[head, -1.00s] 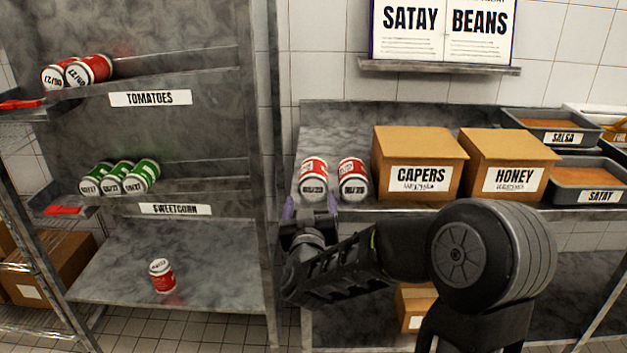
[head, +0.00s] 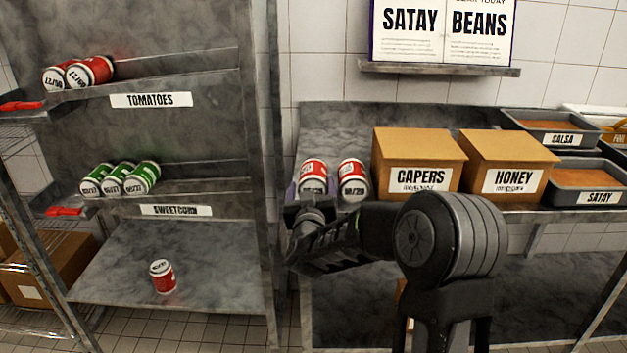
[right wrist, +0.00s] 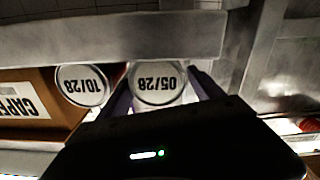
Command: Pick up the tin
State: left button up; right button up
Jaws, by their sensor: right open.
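Two red and white tins lie at the left end of the counter: a left tin (head: 313,175) and a right tin (head: 353,179). In the right wrist view the left tin (right wrist: 158,83) shows its white dated lid between my open fingers. The right tin (right wrist: 83,85) is outside them, beside the box. My right gripper (head: 312,196) is open at the left tin, one purple finger on each side; I cannot tell whether they touch it. My own wrist hides part of the fingers in the head view. My left gripper is not in view.
Capers (head: 419,165) and honey (head: 511,166) boxes stand right of the tins. Salsa (head: 590,139) and satay (head: 557,186) trays are farther right. A rack on the left holds tomato tins (head: 90,70), sweetcorn tins (head: 121,178) and a lone red tin (head: 163,276). Its post (head: 268,180) stands close left.

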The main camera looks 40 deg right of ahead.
aim_at(313, 168)
jog(key=x, duration=0.4)
jog(key=shift+w+d+f, duration=0.1)
jog(key=shift+d+f, duration=0.05)
jog(key=shift+d, duration=0.1)
jog(key=shift+c, duration=0.6)
grip_shut()
dwell(0.4)
jog(key=shift+r, duration=0.2)
notch_tip(313, 168, up, 10)
jog(key=shift+f+p, duration=0.1)
jog(key=shift+p, duration=0.65)
